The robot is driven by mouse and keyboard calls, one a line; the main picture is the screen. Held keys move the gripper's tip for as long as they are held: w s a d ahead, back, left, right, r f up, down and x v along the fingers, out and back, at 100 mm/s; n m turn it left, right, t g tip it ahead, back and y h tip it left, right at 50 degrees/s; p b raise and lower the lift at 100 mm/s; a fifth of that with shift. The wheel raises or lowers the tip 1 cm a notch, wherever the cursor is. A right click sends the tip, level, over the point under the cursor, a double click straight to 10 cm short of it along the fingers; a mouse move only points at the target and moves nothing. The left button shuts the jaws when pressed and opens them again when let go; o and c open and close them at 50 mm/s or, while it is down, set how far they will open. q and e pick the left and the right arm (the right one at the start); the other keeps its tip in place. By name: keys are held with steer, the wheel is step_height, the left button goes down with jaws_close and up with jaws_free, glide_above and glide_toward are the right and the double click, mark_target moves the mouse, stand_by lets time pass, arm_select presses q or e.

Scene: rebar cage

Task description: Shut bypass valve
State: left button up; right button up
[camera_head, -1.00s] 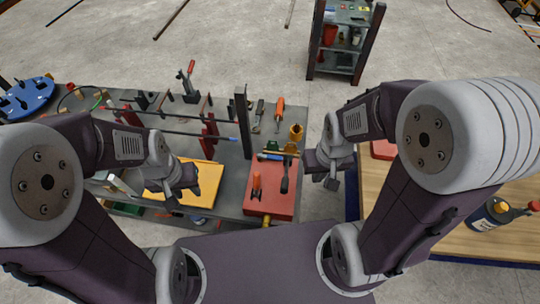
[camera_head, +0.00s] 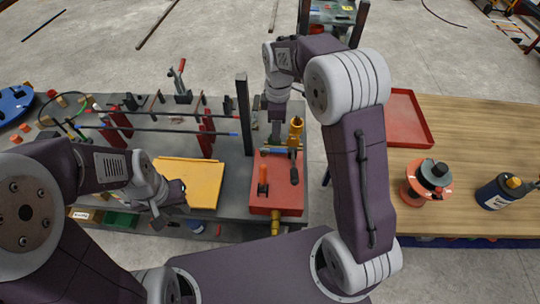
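A red block (camera_head: 279,206) sits at the right end of the grey bench. An upright lever with an orange grip (camera_head: 263,176) and a black-handled lever (camera_head: 294,175) stand on it. A brass-yellow fitting (camera_head: 296,130) rises at its back, with a blue piece below. I cannot tell which part is the bypass valve. My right gripper (camera_head: 276,134) points down behind the block, just left of the brass fitting; contact and finger opening cannot be made out. My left gripper (camera_head: 176,203) is over the yellow board's front left edge, holding nothing visible; its fingers are unclear.
The yellow board (camera_head: 205,178) lies left of the red block. A dark post (camera_head: 244,110) stands behind it, with long rods (camera_head: 160,130) to the left. A wooden table (camera_head: 470,150) on the right holds a red tray (camera_head: 405,118), a spool (camera_head: 427,182) and a bottle (camera_head: 497,191).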

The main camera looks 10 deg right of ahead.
mark_target(278, 150)
steer(key=f, duration=0.9)
steer(key=shift+s+d+f, duration=0.15)
steer(key=shift+d+f, duration=0.15)
steer(key=shift+d, duration=0.05)
steer(key=shift+a, duration=0.1)
steer(key=shift+c, duration=0.4)
jaws_close()
stand_by(0.5)
